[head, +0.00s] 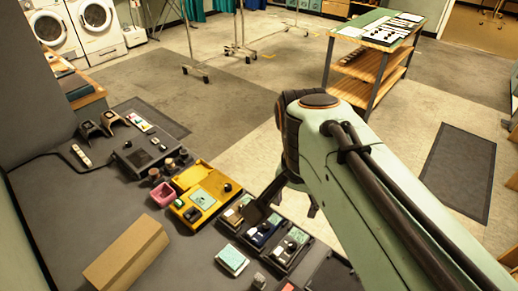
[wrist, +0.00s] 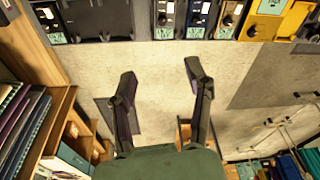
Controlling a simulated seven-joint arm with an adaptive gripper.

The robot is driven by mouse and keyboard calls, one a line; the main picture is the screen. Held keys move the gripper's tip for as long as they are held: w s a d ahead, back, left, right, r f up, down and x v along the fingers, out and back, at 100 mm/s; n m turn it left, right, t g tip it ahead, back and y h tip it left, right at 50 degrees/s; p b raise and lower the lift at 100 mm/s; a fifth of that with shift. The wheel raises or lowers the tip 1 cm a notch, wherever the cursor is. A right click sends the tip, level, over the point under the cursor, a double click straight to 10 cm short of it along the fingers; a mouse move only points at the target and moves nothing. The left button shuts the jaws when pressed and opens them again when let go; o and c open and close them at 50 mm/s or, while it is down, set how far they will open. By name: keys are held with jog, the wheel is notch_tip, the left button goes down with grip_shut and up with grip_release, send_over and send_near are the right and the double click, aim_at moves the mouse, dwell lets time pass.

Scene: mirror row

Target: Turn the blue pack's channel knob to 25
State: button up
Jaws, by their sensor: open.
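The blue pack (head: 262,234) sits in a dark tray on the bench, between a tan pack (head: 236,214) and a dark pack (head: 290,246). In the wrist view the blue pack (wrist: 198,14) is at the top edge and partly cut off. My gripper (head: 292,200) is beyond the bench-edge side of the tray, apart from the packs. In the wrist view my gripper (wrist: 160,74) has its fingers spread with nothing between them, over the floor.
A yellow case (head: 203,190) stands left of the tray, with a pink box (head: 163,194) by it. A cardboard-coloured block (head: 126,250) and a small pale green-topped pad (head: 231,260) lie in front. A wooden cart (head: 372,55) stands on the floor behind.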

jog(key=w+a+f+m, duration=0.1)
jog(key=w+f+m, duration=0.15)
jog(key=w, duration=0.65)
jog(key=m+g+y, duration=0.2)
send_over(267, 225)
jog(key=w, duration=0.1)
notch_tip(267, 225, down, 7)
jog(key=f+g+y, duration=0.1)
jog(key=f, duration=0.3)
jog(key=d+f+m+y, duration=0.1)
jog(key=f, duration=0.3)
jog(key=d+f+g, duration=0.1)
jog(key=f, duration=0.3)
jog(key=shift+w+d+f+g+y, duration=0.15)
jog(key=shift+w+f+g+y, duration=0.15)
jog(key=shift+f+y, duration=0.1)
jog(key=shift+x, duration=3.05)
grip_shut()
